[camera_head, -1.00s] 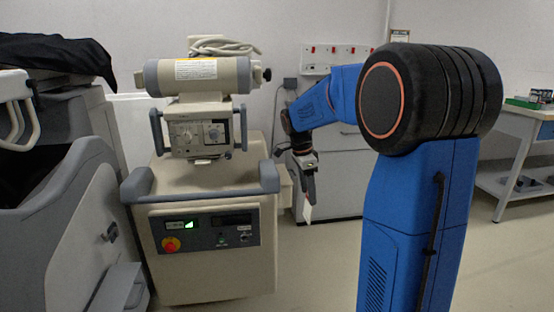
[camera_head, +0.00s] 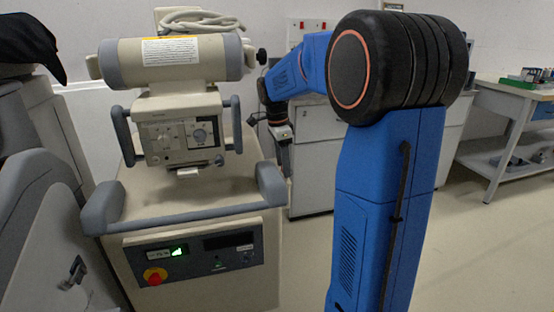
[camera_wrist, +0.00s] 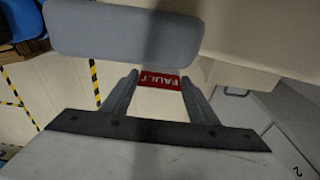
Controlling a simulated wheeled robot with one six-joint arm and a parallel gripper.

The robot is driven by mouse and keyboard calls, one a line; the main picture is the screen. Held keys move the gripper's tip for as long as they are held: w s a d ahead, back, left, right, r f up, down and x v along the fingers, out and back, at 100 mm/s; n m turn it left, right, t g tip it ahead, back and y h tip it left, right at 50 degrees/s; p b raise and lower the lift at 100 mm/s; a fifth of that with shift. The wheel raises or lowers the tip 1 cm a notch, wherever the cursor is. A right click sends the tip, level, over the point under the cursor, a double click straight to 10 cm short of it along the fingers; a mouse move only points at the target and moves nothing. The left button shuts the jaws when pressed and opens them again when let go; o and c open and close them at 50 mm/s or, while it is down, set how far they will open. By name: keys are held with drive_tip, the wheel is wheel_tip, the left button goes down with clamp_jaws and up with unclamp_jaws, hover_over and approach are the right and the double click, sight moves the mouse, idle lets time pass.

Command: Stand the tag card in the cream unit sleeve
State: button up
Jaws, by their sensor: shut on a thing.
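The cream unit (camera_head: 195,230) stands left of centre in the head view, with a control box and a horizontal cylinder on top. A small pale piece (camera_head: 188,172) juts out below its control box; I cannot tell whether this is the sleeve. My gripper (camera_head: 284,158) hangs just right of the unit, its lower end hidden behind a grey bumper. In the wrist view my gripper (camera_wrist: 158,82) is shut on the tag card (camera_wrist: 160,103), a pale card with a red band reading FAULT. The card is hidden in the head view.
The grey bumper (camera_head: 271,186) on the unit's right corner lies close to my gripper; a grey bar (camera_wrist: 125,32) spans the wrist view beyond the card. Grey cabinets (camera_head: 315,165) stand behind. A bench (camera_head: 500,100) is far right. Floor (camera_head: 470,250) on the right is clear.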

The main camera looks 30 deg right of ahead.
drive_tip(key=shift+w+f, duration=0.1)
drive_tip(key=shift+f, duration=2.65)
drive_tip(key=o, duration=1.4)
wheel_tip(320, 180, up, 7)
drive_tip(key=shift+a+r, duration=0.2)
drive_tip(key=shift+a, duration=0.25)
